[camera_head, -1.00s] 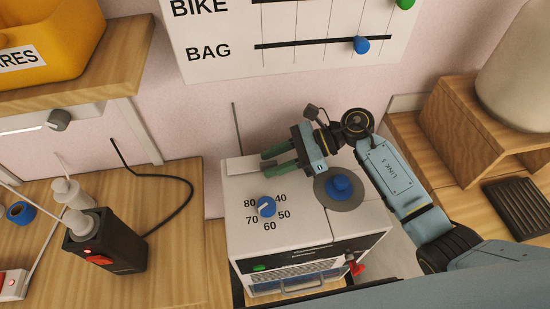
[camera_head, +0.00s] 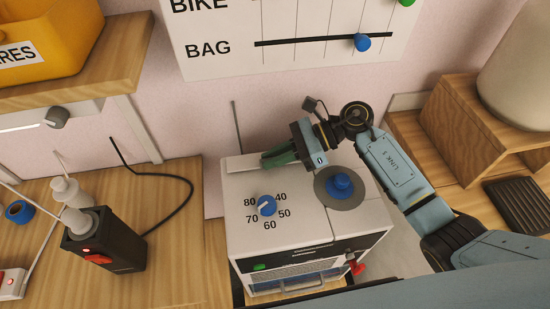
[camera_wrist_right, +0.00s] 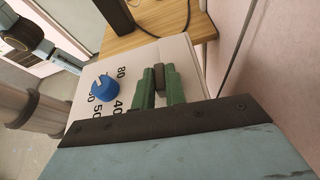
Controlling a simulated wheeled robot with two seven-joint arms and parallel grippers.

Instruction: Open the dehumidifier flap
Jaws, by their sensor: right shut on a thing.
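The white dehumidifier (camera_head: 240,235) stands below the wall, with a blue pointer dial (camera_head: 267,206) and a blue round knob (camera_head: 340,184) on its top. A narrow raised strip, seemingly the flap (camera_head: 238,164), runs along the back of the top and looks lowered. My right gripper (camera_head: 269,160) reaches over this back edge from the right. In the right wrist view its green fingers (camera_wrist_right: 160,72) are shut on a small dark grey tab (camera_wrist_right: 160,80), which looks like the flap's handle. The fingers hide part of the strip. My left gripper is not in view.
A black box with a red switch (camera_head: 103,248) and a loose black cable (camera_head: 185,195) lie on the bench at left. A yellow bin (camera_head: 75,45) sits on a shelf above. A wooden box (camera_head: 470,130) stands at right. A slider chart (camera_head: 300,55) hangs behind.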

